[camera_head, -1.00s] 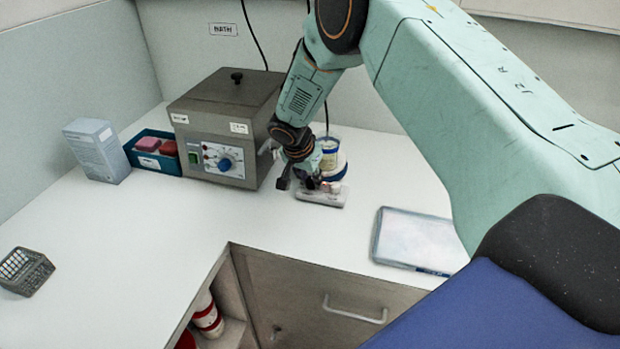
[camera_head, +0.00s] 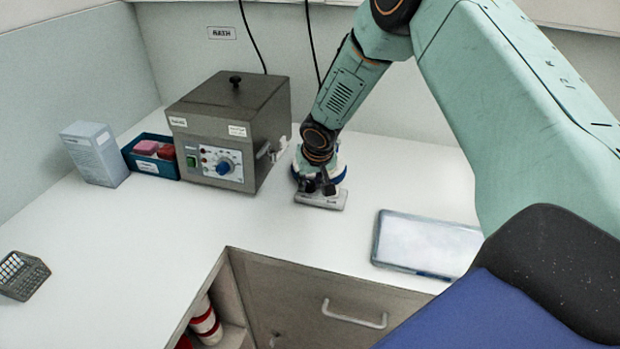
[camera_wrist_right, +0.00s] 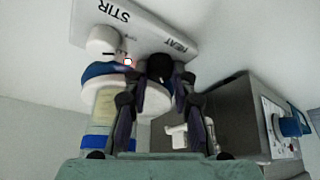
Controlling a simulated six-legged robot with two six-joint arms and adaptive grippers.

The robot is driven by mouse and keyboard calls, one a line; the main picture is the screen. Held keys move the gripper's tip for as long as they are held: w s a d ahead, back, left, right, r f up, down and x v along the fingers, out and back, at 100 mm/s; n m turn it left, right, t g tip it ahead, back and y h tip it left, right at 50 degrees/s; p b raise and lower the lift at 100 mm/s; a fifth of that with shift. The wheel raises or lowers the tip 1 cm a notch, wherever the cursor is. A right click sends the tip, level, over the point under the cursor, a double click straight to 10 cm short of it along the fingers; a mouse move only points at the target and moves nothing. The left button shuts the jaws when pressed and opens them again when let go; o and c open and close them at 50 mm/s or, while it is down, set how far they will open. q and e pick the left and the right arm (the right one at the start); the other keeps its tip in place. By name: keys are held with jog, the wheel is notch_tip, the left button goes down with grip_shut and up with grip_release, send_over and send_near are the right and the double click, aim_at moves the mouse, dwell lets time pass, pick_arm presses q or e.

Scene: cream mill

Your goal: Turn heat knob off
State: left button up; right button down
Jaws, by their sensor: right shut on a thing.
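The hotplate stirrer (camera_head: 318,201) stands on the bench right of the metal bath. In the right wrist view its panel (camera_wrist_right: 145,28) carries the words STIR and HEAT. The dark heat knob (camera_wrist_right: 160,68) is by the HEAT label, and a white knob (camera_wrist_right: 102,40) is by STIR. My right gripper (camera_head: 322,190) is down at the front of the stirrer. In the right wrist view its two fingers (camera_wrist_right: 158,80) sit around the heat knob, shut on it. The knob's pointer cannot be made out. My left gripper is not in view.
A vessel with a blue band (camera_wrist_right: 108,110) stands on the stirrer, close beside one finger. The metal bath (camera_head: 228,125), with its blue dial and side tap, stands to the left. A flat tray (camera_head: 428,243) lies to the right. The bench front left is mostly clear.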

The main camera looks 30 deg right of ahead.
jog(key=shift+w+d+n, duration=0.1)
jog(key=shift+n, duration=0.6)
jog(key=shift+n+y+b, duration=0.4)
jog(key=shift+n+b, duration=0.05)
jog(key=shift+n, duration=0.05)
jog(key=n+b, duration=0.2)
jog(key=b, duration=0.1)
jog(key=shift+y+b, duration=0.3)
jog(key=shift+y, duration=0.1)
jog(key=shift+n+b, duration=0.6)
jog(key=shift+b, duration=0.5)
jog(key=shift+r, duration=0.1)
jog(key=shift+d, duration=0.1)
jog(key=c, duration=1.1)
grip_release()
